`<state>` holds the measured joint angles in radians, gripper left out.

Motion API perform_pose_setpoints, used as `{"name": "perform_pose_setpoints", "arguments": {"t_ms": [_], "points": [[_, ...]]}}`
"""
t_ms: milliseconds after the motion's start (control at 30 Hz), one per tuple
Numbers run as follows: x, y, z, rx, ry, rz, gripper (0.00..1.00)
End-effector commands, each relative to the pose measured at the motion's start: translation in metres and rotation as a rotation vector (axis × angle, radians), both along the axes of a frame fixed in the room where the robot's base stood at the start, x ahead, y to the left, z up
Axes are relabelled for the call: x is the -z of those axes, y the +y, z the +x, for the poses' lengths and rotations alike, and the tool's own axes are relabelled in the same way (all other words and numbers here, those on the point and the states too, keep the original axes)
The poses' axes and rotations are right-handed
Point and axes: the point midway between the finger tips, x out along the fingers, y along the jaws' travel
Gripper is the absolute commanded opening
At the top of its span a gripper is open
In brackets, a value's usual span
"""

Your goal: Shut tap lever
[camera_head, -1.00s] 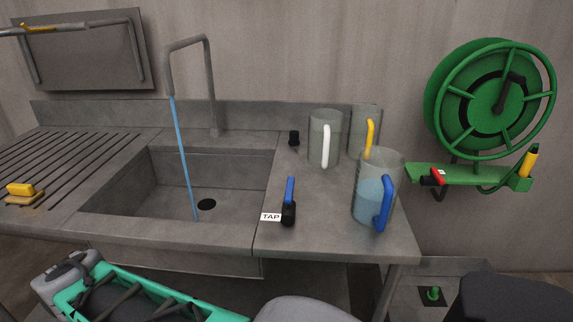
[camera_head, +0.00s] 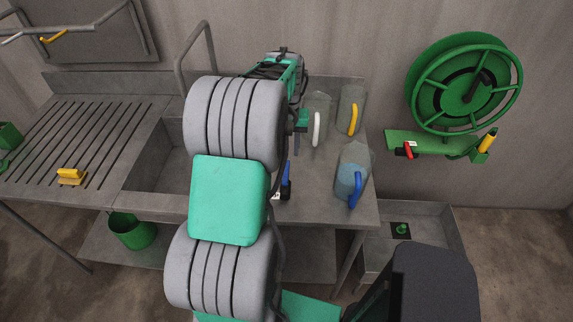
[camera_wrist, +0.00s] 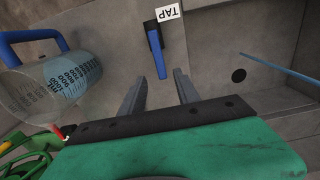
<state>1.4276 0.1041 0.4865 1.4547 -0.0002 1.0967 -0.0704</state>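The tap lever has a blue handle (camera_wrist: 155,50) on a black base (camera_wrist: 150,28), beside a white TAP label (camera_wrist: 168,13) on the sink counter. In the head view the blue handle (camera_head: 286,174) shows just right of my arm, which partly covers the label. In the wrist view my gripper (camera_wrist: 160,76) is open and empty. Its two fingers point toward the lever, and the handle's free end lies near the gap between the fingertips. Contact cannot be told. A blue water stream (camera_wrist: 280,68) runs at the right of the wrist view; my arm hides it in the head view.
A jug with a blue handle (camera_head: 353,178) stands right of the lever, holding bluish liquid. Jugs with white (camera_head: 317,128) and yellow (camera_head: 352,118) handles stand behind. A green hose reel (camera_head: 465,87) hangs on the right wall. The sink (camera_head: 155,165) is partly hidden by my arm.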

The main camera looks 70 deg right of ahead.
Motion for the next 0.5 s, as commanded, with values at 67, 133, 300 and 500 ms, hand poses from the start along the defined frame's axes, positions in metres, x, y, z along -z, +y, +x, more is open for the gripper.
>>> {"name": "perform_pose_setpoints", "arguments": {"t_ms": [67, 133, 300, 500], "points": [[0.016, 0.001, 0.000, 0.000, 0.000, 0.002, 0.38], [0.027, 0.001, 0.000, 0.000, 0.000, 0.002, 0.38], [0.050, 0.001, 0.000, 0.000, 0.000, 0.001, 0.38], [0.078, 0.001, 0.000, -0.001, 0.000, 0.001, 0.38]]}}
